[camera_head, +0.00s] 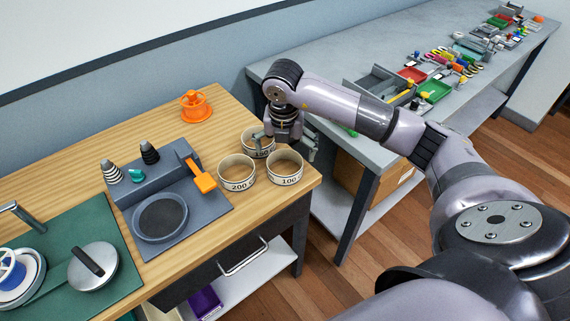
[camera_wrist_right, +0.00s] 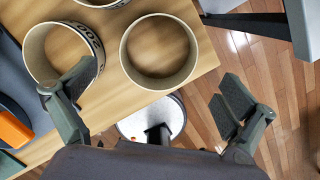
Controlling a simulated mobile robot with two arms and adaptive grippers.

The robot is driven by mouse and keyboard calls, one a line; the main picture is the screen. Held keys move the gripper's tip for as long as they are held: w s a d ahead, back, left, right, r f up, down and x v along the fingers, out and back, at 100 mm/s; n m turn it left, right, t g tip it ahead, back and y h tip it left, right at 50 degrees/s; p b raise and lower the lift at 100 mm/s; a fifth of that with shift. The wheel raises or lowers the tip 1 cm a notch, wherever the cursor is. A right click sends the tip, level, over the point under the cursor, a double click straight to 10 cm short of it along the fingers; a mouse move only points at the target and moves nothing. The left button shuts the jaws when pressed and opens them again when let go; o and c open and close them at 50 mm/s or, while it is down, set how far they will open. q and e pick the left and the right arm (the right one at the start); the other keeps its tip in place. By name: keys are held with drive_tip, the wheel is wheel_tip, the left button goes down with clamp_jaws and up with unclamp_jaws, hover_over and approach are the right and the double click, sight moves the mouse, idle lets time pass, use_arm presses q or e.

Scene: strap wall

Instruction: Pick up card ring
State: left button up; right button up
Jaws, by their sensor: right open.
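Three cream card rings stand upright near the wooden table's right corner. One ring (camera_head: 239,185) is marked 200 and another (camera_head: 290,181) is marked 100. The third ring (camera_head: 249,151) is behind them, partly covered by my gripper, its number not clear. My right gripper (camera_head: 286,146) is open and empty, above the rings at the back. In the right wrist view, the open right gripper (camera_wrist_right: 152,100) has one finger over the edge of the left ring (camera_wrist_right: 32,58). Another ring (camera_wrist_right: 189,68) lies ahead between the fingers. I cannot tell if anything touches. My left gripper is out of view.
A grey fixture (camera_head: 200,212) with a round dish, cones and an orange lever stands left of the rings. A green mat (camera_head: 111,210) lies at left. A grey bench (camera_head: 345,62) with tools stands across a gap.

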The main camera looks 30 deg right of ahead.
sight(285, 170)
drive_tip(key=f, duration=0.1)
drive_tip(key=f+p, duration=0.1)
drive_tip(key=f, duration=0.1)
drive_tip(key=w+f+p, duration=0.1)
drive_tip(key=f, duration=0.1)
drive_tip(key=shift+d+f, duration=0.25)
drive_tip(key=shift+d, duration=0.05)
drive_tip(key=shift+f, duration=0.3)
drive_tip(key=shift+c, duration=0.4)
drive_tip(key=c, duration=0.7)
